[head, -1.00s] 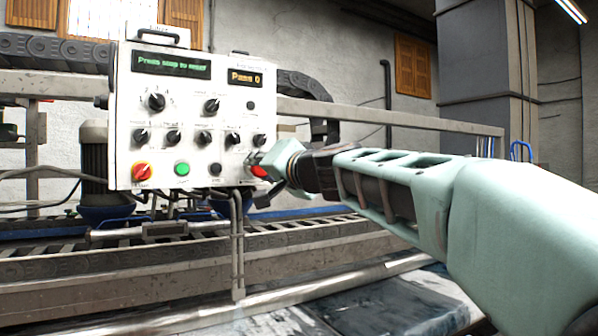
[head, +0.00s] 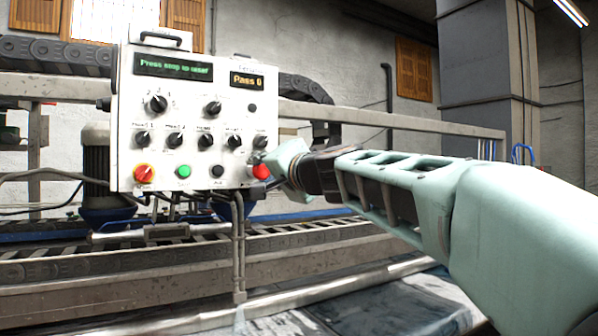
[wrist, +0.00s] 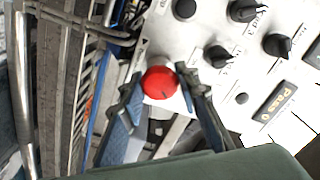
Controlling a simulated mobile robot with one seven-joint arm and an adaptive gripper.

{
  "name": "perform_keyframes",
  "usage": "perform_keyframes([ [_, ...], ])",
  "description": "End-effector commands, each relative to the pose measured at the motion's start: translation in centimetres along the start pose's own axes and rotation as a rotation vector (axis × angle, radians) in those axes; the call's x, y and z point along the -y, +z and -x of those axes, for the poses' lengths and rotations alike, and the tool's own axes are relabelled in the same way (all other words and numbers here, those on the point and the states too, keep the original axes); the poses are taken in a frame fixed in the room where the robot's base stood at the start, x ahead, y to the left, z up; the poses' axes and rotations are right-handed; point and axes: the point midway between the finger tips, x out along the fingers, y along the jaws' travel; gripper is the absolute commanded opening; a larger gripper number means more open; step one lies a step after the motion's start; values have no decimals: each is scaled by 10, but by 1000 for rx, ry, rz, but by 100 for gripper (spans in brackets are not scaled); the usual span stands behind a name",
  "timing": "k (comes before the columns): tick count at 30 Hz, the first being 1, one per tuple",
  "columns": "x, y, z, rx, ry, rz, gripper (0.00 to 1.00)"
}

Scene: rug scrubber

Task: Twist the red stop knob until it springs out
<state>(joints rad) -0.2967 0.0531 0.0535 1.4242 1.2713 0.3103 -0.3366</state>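The red stop knob (head: 261,171) is a round red mushroom head at the lower right corner of the white control panel (head: 125,110). In the wrist view the red knob (wrist: 160,83) sits between the two dark fingers of my gripper (wrist: 160,90). One finger is close along each side of the knob, and the gripper looks shut on it. In the head view my gripper (head: 270,168) reaches in from the right, and its fingers are mostly hidden. The panel display (head: 173,65) reads "Press stop to reset".
A red and yellow rotary switch (head: 144,174), a green button (head: 183,172) and a black button (head: 218,171) line the panel's lower edge. Black selector knobs (head: 205,140) sit above. A metal rail (head: 390,122) runs behind my arm, and a conveyor frame lies below.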

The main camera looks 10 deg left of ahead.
Motion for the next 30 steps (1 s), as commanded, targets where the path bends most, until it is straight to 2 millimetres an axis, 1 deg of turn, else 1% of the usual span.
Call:
perform_keyframes([
  [1,0,0,0,-1,0,0,36],
  [4,0,0,0,-1,0,0,47],
  [13,0,0,0,0,0,5,47],
  [17,0,0,0,0,0,40,47],
  [20,0,0,0,0,1,100,47],
  [30,1,-1,0,0,0,383,47],
])
